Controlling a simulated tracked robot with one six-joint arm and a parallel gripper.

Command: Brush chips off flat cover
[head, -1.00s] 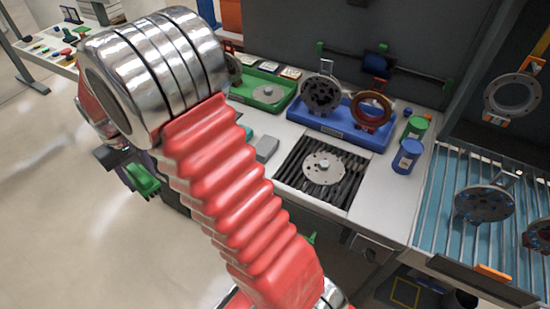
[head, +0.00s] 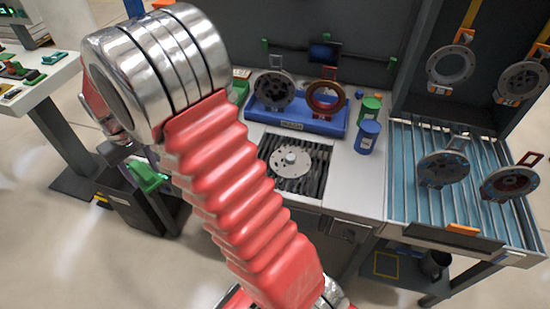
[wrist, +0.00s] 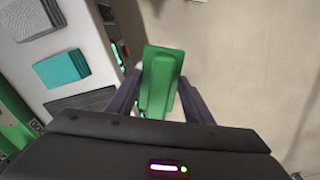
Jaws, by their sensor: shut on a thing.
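The flat cover (head: 290,160) is a round grey metal disc with small holes and a raised centre. It lies flat on a dark slatted grate (head: 314,178) in the white bench. I cannot make out chips on it at this size. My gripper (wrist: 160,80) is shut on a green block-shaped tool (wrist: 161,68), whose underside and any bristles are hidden. The tool also shows in the head view (head: 147,175), left of my red-sleeved arm, over the floor side and apart from the cover. The jaws are mostly hidden behind my arm in the head view.
A blue tray (head: 338,127) with two round parts stands behind the grate. Blue (head: 367,137) and green (head: 372,105) canisters stand to its right. Round parts hang over a blue slatted bed (head: 405,140) at right. Another table (head: 62,72) stands at left.

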